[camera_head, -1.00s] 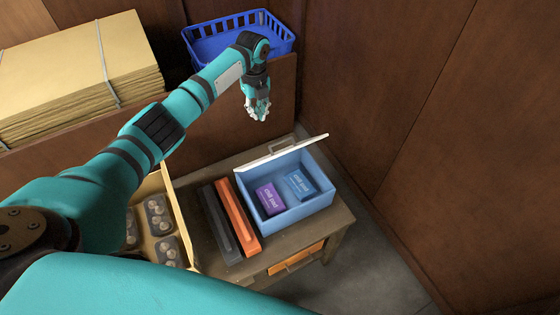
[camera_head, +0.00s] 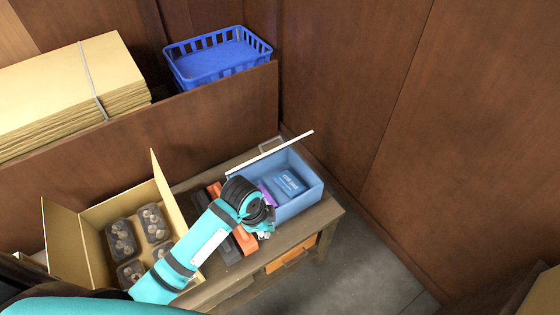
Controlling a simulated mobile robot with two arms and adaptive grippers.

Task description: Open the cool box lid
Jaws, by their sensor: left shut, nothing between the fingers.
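The blue cool box (camera_head: 299,203) stands on the wooden bench. Its white lid (camera_head: 272,154) is raised and stands up along the far side, seen nearly edge-on. Inside lie a blue chill pad (camera_head: 288,184) and a purple one (camera_head: 267,193), which my arm partly hides. My left gripper (camera_head: 264,235) is at the near left of the box, pointing down and away from the lid. It is shut and empty, and its fingers are mostly hidden by the wrist. I cannot tell whether it touches the box. My right gripper is not in view.
An open cardboard carton (camera_head: 90,247) with several mushroom trays (camera_head: 121,238) stands left of my arm. An orange bar and a dark bar (camera_head: 229,250) lie beside the box. A blue basket (camera_head: 218,58) and stacked flat cardboard (camera_head: 70,85) are behind the wooden partition.

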